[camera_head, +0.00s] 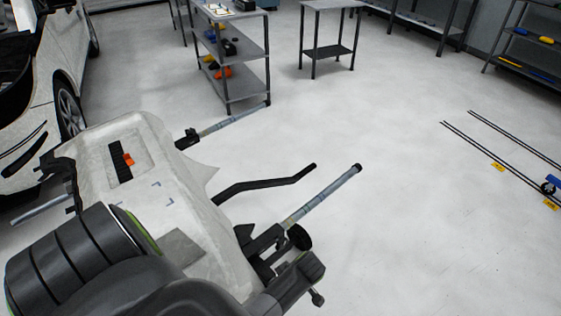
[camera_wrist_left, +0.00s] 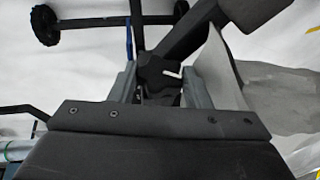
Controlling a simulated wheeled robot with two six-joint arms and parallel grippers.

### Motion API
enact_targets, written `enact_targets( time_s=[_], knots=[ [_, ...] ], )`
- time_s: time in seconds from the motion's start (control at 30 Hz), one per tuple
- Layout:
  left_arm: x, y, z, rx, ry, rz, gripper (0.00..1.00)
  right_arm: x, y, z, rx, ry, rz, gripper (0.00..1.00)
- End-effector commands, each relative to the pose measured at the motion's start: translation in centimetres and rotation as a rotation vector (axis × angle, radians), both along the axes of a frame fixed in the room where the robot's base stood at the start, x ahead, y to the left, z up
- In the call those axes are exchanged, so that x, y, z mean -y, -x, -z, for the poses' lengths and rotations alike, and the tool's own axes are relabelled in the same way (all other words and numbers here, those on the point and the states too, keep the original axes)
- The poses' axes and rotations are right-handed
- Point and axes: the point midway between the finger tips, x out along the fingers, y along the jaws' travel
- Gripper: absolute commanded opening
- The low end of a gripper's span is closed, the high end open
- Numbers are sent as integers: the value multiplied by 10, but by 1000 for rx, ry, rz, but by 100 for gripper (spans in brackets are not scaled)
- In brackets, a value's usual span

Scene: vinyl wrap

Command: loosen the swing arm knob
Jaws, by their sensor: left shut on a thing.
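In the left wrist view, a dark lobed knob (camera_wrist_left: 152,72) sits between the two grey fingers of my left gripper (camera_wrist_left: 160,84). The fingers are shut on its sides, and the gripper's palm hides its lower part. Dark arm bars pass just behind and above the knob. In the head view, my left arm comes in from the lower left across a pale covered panel. A dark swing-arm bracket (camera_head: 262,245) with a grey tube (camera_head: 322,197) stands at the panel's right end. I cannot make out the knob or my left fingertips clearly there. My right gripper is not in view.
The pale panel (camera_head: 150,150) has a dark slot with an orange piece. A bent black bar (camera_head: 262,184) sticks out to the right. A car (camera_head: 40,100) stands at the left. Shelved carts (camera_head: 235,90) and a table (camera_head: 328,50) stand behind. Floor at the right is mostly clear.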

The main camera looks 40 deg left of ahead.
Motion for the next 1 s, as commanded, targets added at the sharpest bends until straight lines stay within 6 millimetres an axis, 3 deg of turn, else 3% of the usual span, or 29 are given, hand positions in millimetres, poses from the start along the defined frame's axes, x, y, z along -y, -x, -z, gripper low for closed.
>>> enact_targets(
  time_s=[0.6, 1.0],
  knots=[
    [0, 6, 0, 404, 47, 0, 21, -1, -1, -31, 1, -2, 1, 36],
    [0, 5, 1, 490, 58, 0, 21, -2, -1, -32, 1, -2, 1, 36]
  ],
)
